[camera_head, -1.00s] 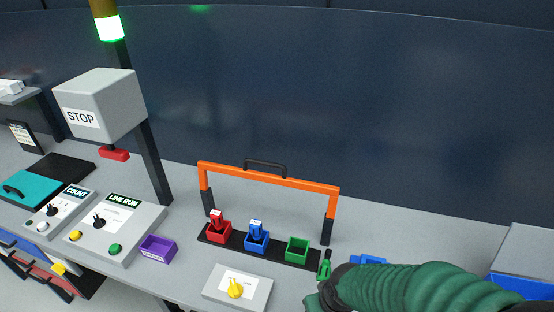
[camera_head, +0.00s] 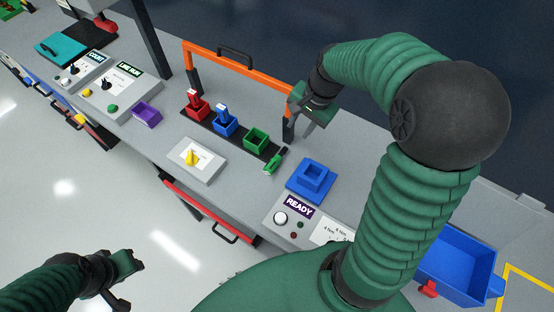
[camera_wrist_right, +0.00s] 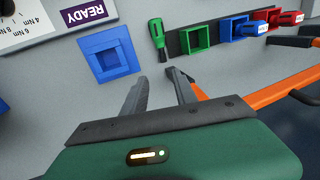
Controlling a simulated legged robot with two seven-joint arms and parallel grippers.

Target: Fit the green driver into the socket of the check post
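The green driver (camera_head: 275,161) lies on the bench beside the green holder (camera_head: 256,138), at the right end of the black rack strip. In the right wrist view the driver (camera_wrist_right: 158,38) lies beyond the fingertips, apart from them. My right gripper (camera_head: 302,122) is over the bench by the orange frame's right leg; its two fingers (camera_wrist_right: 156,77) are apart and empty. A blue square block with a recess (camera_head: 312,178) stands to the right of the driver; I cannot tell whether it is the check post. My left gripper (camera_head: 132,282) is low at the left, off the bench; its fingers are unclear.
The orange frame (camera_head: 238,66) stands behind red and blue holders with their drivers. A yellow-knob box (camera_head: 190,160), a purple bin (camera_head: 147,115) and a READY panel (camera_head: 290,222) are on the bench. A blue bin (camera_head: 455,262) is at right.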

